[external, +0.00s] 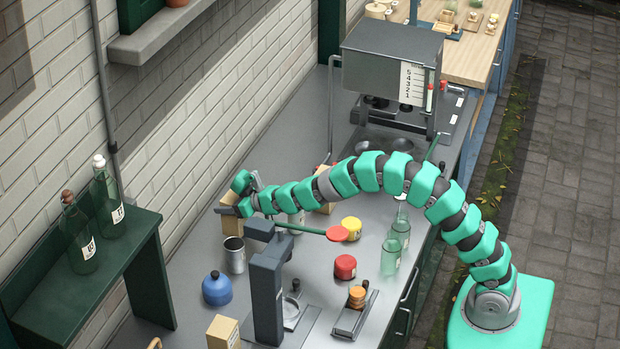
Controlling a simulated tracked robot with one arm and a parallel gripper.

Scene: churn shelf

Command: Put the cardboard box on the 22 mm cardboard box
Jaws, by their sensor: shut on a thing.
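My gripper (242,192) is at the far left end of my teal arm, near the brick wall. It is shut on a tan cardboard box (229,199), which is partly covered by the gripper. Whether the box touches anything below is hard to tell. A second cardboard box (325,178) stands upright on the grey counter, partly behind my arm. A third cardboard box (222,333) with a pale label stands at the front left. The labels are too small to read, so I cannot tell which is the 22 mm box.
A metal cup (235,256), a blue round jar (216,289) and a dark grey stand (267,290) are close below my gripper. Red (345,267) and yellow (351,228) pots and clear bottles (391,255) stand to the right. A green shelf (75,300) holds bottles at left.

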